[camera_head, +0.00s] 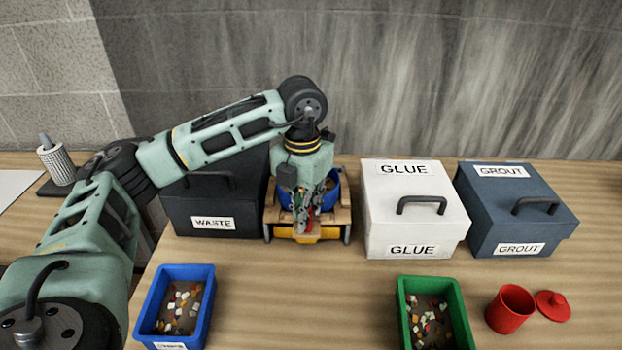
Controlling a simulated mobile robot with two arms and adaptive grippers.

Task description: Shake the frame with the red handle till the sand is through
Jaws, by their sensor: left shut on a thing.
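A wooden frame (343,214) stands on the table between the black and white boxes, with a blue round part (338,190) in or behind it and a yellow part low at its front. My left gripper (303,217) reaches down from above at the front of the frame. It is shut on a small red piece, which looks like the red handle (310,219); the fingers hide most of it. I cannot see any sand, and the inside of the blue part is mostly hidden by my gripper. My right gripper is not in view.
A black WASTE box (189,221) stands close on the left, a white GLUE box (377,231) close on the right, then a blue-grey GROUT box (483,231). Blue (149,310) and green (459,307) trays of chips, a red cup (509,310) and its lid (553,305) stand in front. The middle front is clear.

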